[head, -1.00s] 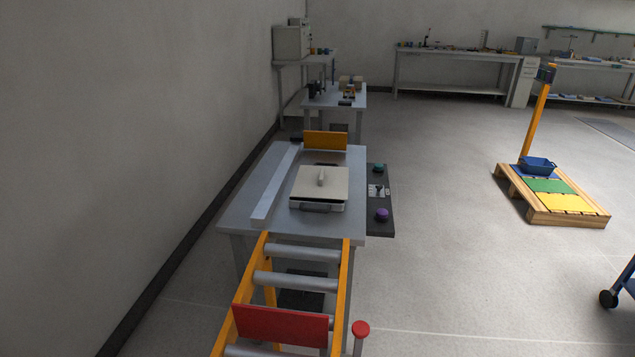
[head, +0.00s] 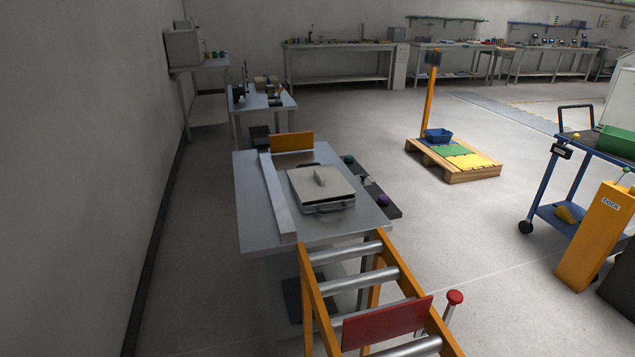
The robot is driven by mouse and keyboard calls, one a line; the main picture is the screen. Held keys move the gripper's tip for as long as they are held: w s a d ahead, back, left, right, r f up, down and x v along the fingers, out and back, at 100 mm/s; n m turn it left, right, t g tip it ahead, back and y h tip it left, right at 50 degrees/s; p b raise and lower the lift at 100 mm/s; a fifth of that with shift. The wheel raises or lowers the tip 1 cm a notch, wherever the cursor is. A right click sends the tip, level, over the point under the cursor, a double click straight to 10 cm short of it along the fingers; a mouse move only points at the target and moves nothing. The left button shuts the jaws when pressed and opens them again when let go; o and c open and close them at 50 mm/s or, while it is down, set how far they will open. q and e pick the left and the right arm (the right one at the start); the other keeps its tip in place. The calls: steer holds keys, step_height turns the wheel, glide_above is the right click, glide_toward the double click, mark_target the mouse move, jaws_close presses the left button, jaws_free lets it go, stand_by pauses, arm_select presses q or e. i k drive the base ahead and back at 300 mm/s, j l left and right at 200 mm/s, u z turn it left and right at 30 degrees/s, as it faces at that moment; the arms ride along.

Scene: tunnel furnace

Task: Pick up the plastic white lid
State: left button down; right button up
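The white lid (head: 320,183) is a flat, off-white square with a raised bar handle on top. It sits on a shallow tray (head: 331,209) with dark handles at its front and back. The tray stands on the grey metal table (head: 262,218). Whether the lid lies fully flush on the tray is hard to tell at this distance. Neither of my grippers shows in the head view.
A long metal rail (head: 277,196) runs left of the lid, and an orange plate (head: 292,142) stands behind it. A roller conveyor (head: 361,284) with a red plate (head: 387,323) meets the table's front. Open floor lies right, before the pallet (head: 455,166) and blue cart (head: 566,190).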

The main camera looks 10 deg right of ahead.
mark_target(314, 184)
steer(key=i+j+z, duration=0.25)
steer(key=i+j, duration=0.15)
steer(key=i+j+z, duration=0.2)
steer(key=j, duration=0.25)
steer(key=i+j+z, duration=0.25)
steer(key=i+j, duration=0.15)
steer(key=j, duration=0.15)
